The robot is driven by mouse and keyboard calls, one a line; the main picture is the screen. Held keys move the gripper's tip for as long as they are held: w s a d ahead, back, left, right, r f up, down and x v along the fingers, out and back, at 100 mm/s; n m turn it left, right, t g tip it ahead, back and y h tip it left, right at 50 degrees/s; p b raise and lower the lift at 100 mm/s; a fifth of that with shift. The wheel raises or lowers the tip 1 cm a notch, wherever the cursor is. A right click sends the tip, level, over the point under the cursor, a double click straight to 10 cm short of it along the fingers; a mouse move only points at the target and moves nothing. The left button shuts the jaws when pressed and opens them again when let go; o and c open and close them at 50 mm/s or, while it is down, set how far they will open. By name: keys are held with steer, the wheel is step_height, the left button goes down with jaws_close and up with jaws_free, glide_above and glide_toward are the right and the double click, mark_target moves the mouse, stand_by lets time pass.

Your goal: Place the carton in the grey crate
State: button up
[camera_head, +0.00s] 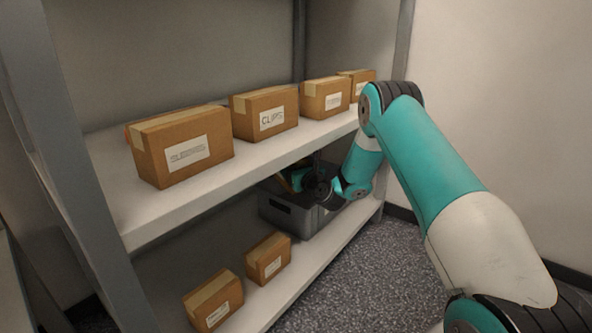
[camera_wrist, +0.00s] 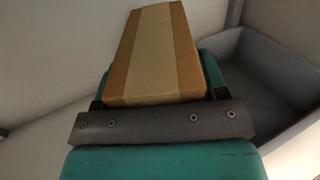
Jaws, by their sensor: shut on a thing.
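A brown carton with a pale tape strip (camera_wrist: 152,55) is held in my gripper (camera_wrist: 155,88), as the wrist view shows. In the head view my gripper (camera_head: 291,181) is at the grey crate (camera_head: 285,217), under the upper shelf, and only a small edge of the held carton shows. The crate stands on the lower shelf toward its right end. In the wrist view the crate (camera_wrist: 268,72) lies behind and to the right of the carton, and its visible inside looks empty. My gripper and arm hide part of the crate in the head view. I cannot tell whether the carton touches the crate.
Several labelled cartons stand in a row on the upper shelf, one marked CLIPS (camera_head: 265,113). Two small cartons, one nearer (camera_head: 214,301) and one farther (camera_head: 268,257), stand left of the crate on the lower shelf. The upper shelf board (camera_head: 190,205) is close above my gripper.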

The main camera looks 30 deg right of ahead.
steer(key=shift+d+f, duration=0.1)
steer(key=shift+f, duration=0.35)
steer(key=shift+f, duration=0.1)
steer(key=o, duration=1.2)
